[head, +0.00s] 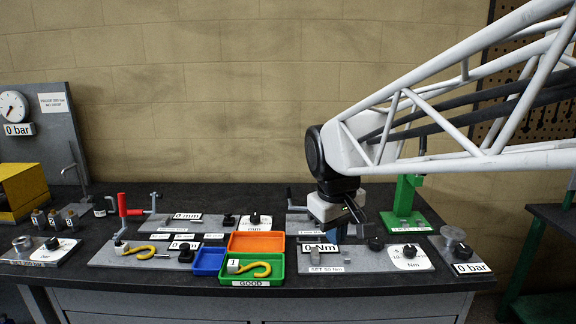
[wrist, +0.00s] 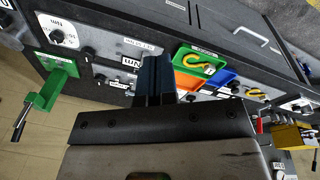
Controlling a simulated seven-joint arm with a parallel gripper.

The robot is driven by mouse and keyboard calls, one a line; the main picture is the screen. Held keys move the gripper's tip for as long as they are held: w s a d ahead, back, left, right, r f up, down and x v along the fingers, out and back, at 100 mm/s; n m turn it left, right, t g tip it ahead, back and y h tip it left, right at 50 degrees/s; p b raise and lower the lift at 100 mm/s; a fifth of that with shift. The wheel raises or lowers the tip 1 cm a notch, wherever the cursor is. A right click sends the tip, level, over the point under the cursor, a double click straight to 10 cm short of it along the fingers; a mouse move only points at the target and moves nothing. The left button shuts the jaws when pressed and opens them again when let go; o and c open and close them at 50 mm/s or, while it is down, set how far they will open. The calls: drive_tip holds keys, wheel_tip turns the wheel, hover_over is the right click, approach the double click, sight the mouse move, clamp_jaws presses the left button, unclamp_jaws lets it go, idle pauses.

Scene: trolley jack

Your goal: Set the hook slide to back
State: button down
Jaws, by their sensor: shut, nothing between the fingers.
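A yellow hook (head: 146,252) lies at the left of a grey plate (head: 110,259), left of the trays, with a metal rod and a dark knob (head: 186,256) to its right. I cannot tell which part of this plate is the slide, or its setting. The hook shows small in the wrist view (wrist: 257,94). A second yellow hook (head: 256,268) lies in the green tray (head: 250,283). My gripper (head: 332,232) is above the bench, right of the trays and well away from the plate. In the wrist view its dark fingers (wrist: 155,68) are together, with nothing seen between them.
Orange (head: 257,241) and blue (head: 208,261) trays adjoin the green one. A red-handled fixture (head: 123,206) rises behind the hook plate. A green press (head: 407,195) stands at right, and a gauge board (head: 40,125) at far left. Several knob panels crowd the bench.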

drive_tip(key=s+d+f+m, duration=0.3)
drive_tip(key=s+d, duration=0.1)
drive_tip(key=s, duration=0.5)
drive_tip(key=s+d+f+m+t, duration=0.1)
drive_tip(key=s+d+f+m, duration=0.2)
drive_tip(key=s, duration=0.6)
drive_tip(key=shift+s+d+f+y, duration=0.35)
drive_tip(key=shift+d+f, duration=0.35)
drive_tip(key=shift+d, duration=0.45)
